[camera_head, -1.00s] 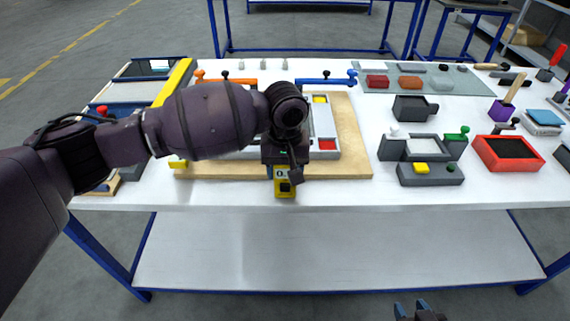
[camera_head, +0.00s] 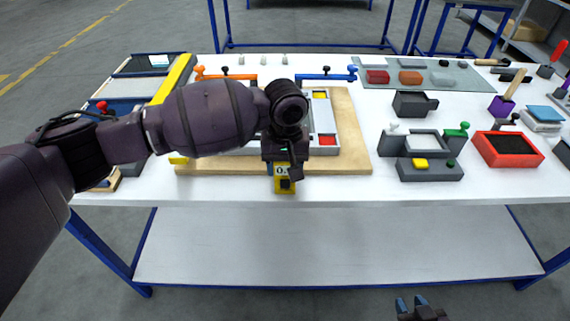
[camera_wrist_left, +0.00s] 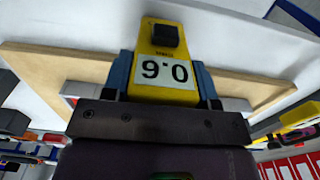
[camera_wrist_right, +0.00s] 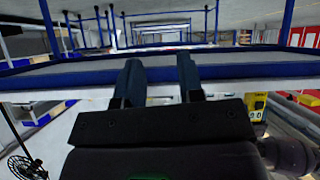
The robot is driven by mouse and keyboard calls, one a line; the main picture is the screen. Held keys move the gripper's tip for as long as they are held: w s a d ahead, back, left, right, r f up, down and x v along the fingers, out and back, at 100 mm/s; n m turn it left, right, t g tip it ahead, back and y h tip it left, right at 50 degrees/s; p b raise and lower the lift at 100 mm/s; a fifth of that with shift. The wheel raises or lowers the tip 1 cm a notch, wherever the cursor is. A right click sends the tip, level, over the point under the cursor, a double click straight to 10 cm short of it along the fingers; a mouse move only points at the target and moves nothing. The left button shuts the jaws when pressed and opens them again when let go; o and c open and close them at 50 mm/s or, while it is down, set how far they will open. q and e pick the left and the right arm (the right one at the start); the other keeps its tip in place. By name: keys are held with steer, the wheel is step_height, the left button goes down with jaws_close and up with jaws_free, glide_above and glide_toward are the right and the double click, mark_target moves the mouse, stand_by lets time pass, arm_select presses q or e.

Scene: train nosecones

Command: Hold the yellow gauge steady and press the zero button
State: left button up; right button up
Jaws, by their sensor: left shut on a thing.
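The yellow gauge (camera_head: 285,185) is at the front edge of the wooden board, under my left gripper (camera_head: 283,168). In the left wrist view the gauge (camera_wrist_left: 158,63) sits between the two blue fingers of my left gripper (camera_wrist_left: 165,80), which is shut on its sides. My right gripper (camera_head: 415,304) is low in front of the table, apart from the gauge. Its fingers (camera_wrist_right: 160,80) are spread and empty. The gauge also shows at the right of the right wrist view (camera_wrist_right: 257,105).
The wooden board (camera_head: 352,140) carries a grey frame with orange and blue clamps behind. A grey fixture with a yellow button (camera_head: 430,170) and a red tray (camera_head: 483,150) stand to the right. The white table front (camera_head: 350,195) is clear between gauge and fixture.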

steer(key=shift+w+r, duration=0.15)
jaws_close()
steer(key=shift+a, duration=0.1)
steer(key=shift+s+f, duration=0.4)
steer(key=shift+s, duration=0.1)
steer(key=shift+w+r, duration=0.1)
steer(key=shift+w, duration=0.05)
steer(key=shift+w+r, duration=0.3)
steer(key=shift+w, duration=0.05)
steer(key=shift+s+f, duration=0.1)
steer(key=shift+s, duration=0.05)
